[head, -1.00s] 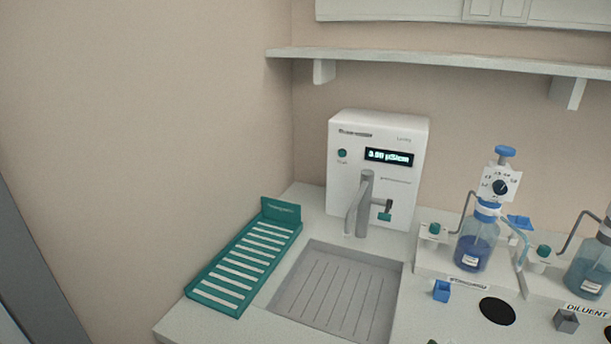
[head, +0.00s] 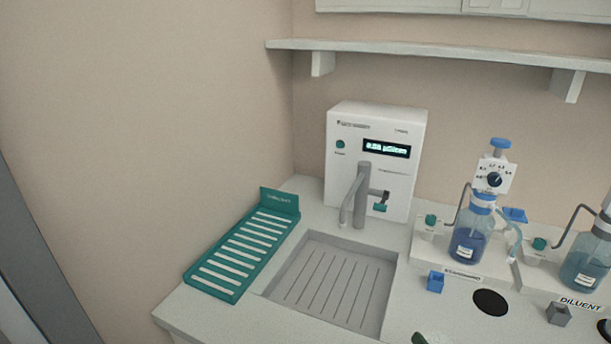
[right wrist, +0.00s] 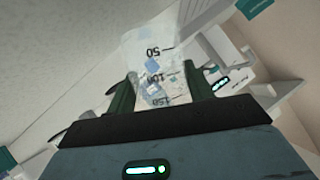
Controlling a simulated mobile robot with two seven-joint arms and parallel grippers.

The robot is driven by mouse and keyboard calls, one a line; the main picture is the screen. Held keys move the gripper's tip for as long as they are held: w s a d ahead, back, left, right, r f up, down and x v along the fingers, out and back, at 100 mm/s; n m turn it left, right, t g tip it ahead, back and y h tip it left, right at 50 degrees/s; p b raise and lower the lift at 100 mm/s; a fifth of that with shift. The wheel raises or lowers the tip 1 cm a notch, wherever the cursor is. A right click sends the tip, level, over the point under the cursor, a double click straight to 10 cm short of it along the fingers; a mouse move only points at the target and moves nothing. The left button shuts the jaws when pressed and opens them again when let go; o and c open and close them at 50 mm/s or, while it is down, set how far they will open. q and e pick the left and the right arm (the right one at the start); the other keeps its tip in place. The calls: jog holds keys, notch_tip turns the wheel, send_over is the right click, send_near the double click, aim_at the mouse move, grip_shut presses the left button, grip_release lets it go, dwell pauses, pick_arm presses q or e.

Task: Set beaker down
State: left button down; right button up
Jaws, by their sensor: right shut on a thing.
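The clear beaker (right wrist: 150,52) with dark volume marks shows in the right wrist view. My right gripper (right wrist: 150,92) is shut on it, with a dark green finger on each side of its wall. The wrist view is tilted, so I cannot tell how upright the beaker is or whether it touches a surface. In the head view the beaker is not visible; only a small dark green piece (head: 420,338), perhaps a fingertip of mine, shows at the bottom edge. My left gripper is in neither view.
A sink with a ribbed floor (head: 335,285) lies before the white water dispenser (head: 375,160). A green slotted rack (head: 243,250) is at its left. Blue-liquid bottles (head: 472,232), (head: 585,262), small blocks (head: 436,281) and a black disc (head: 491,302) are at right.

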jog(key=shift+s, duration=0.1)
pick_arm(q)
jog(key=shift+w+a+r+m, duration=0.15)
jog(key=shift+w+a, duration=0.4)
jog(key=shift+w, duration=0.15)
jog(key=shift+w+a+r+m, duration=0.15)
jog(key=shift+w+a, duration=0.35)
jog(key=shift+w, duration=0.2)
